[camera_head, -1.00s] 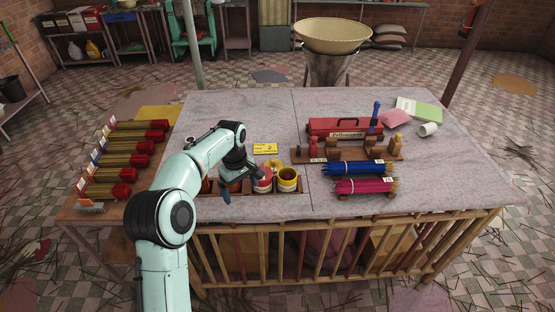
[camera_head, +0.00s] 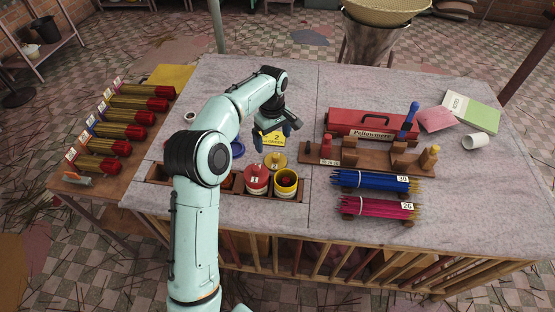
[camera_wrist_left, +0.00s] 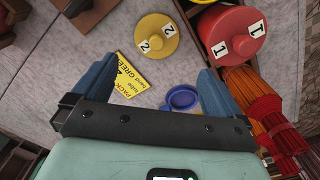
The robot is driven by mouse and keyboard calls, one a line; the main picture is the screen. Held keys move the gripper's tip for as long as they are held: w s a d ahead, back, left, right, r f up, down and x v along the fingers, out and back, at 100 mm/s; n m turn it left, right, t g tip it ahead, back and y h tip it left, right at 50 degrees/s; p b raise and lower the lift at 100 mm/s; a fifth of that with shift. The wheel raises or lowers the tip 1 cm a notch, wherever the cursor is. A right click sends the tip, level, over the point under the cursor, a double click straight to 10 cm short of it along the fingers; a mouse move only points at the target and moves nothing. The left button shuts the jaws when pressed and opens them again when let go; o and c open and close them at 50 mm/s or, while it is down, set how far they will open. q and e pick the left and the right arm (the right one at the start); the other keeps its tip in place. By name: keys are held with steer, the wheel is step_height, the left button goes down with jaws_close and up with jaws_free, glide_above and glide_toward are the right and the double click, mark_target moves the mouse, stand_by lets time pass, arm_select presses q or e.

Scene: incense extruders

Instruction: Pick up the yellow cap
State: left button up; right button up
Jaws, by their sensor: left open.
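The yellow cap (camera_head: 276,161) is a round lid with a knob, lying on the grey table just behind the cans. In the left wrist view the yellow cap (camera_wrist_left: 153,38) carries "2" labels and lies ahead of the fingers, toward the top. My left gripper (camera_head: 275,134) is open and empty above the table, slightly beyond the cap. In the left wrist view its blue fingers (camera_wrist_left: 155,78) are wide apart and do not touch the cap. My right gripper is not in view.
A red-capped can (camera_head: 256,178) labelled 1 and an open yellow can (camera_head: 286,184) stand close to the cap. A yellow card (camera_head: 270,139) and a blue cap (camera_head: 237,150) lie nearby. A wooden rack (camera_head: 375,160) and stick bundles (camera_head: 376,181) are to the right.

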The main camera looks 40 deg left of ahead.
mark_target(275, 156)
arm_select(q)
step_height(275, 156, down, 4)
steer(key=shift+w+f, duration=0.1)
steer(key=shift+f, duration=0.1)
steer(key=f, duration=0.5)
steer(key=shift+w+d, duration=0.15)
steer(key=shift+d, duration=0.15)
steer(key=c, duration=0.9)
